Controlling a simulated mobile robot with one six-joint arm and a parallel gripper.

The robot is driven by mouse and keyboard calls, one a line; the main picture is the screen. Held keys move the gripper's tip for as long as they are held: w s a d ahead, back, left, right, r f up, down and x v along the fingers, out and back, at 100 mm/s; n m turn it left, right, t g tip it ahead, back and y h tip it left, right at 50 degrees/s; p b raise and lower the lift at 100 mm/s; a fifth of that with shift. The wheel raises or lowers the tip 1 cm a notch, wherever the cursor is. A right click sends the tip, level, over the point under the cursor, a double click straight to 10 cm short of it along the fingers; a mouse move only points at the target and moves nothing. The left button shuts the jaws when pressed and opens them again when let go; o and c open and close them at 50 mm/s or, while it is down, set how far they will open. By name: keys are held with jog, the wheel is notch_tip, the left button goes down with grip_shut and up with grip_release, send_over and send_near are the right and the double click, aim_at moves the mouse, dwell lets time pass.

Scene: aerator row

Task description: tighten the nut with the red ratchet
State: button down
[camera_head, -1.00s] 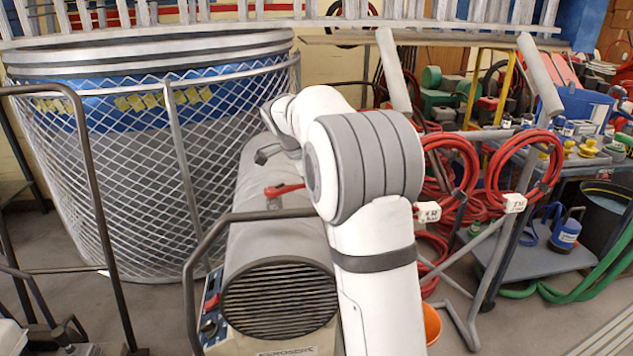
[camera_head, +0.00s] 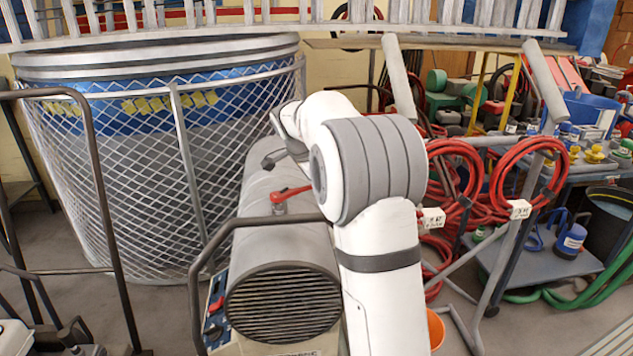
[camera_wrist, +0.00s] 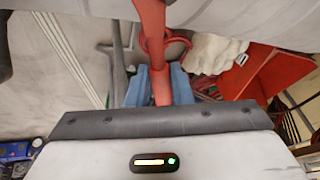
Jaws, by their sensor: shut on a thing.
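The red ratchet (camera_head: 290,193) sits on a small grey post on top of the grey cylindrical machine (camera_head: 262,232). Its handle runs to the right and passes behind my white arm in the head view. In the wrist view the red handle (camera_wrist: 161,88) runs down from the top edge between the blue fingers of my gripper (camera_wrist: 158,88), which is shut on it. My gripper's fingers are hidden behind my arm in the head view. The nut does not show clearly; it seems hidden under the ratchet head.
A large mesh-covered tub (camera_head: 130,170) stands left of the machine. A dark tube handle (camera_head: 205,262) bends around the machine's front. Coiled red hoses (camera_head: 455,180) hang at the right, near a loaded trolley (camera_head: 540,262). An orange bucket (camera_head: 435,328) sits low beside my arm.

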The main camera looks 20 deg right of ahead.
jog(key=shift+s+m+g+h+b, duration=0.5)
jog(key=shift+s+m+g+b, duration=0.25)
jog(key=shift+s+m, duration=1.15)
jog(key=shift+w, duration=0.1)
jog(key=shift+s+a+m+g, duration=0.3)
jog(key=shift+s+m+g, duration=0.15)
jog(key=shift+s+m, duration=0.5)
jog(key=c, duration=1.8)
grip_release()
jog(key=shift+w, duration=0.15)
jog(key=shift+c, duration=0.2)
grip_shut()
jog(key=shift+r, duration=0.15)
notch_tip(320, 180, up, 4)
jog(key=p, duration=0.3)
jog(key=shift+r, duration=0.1)
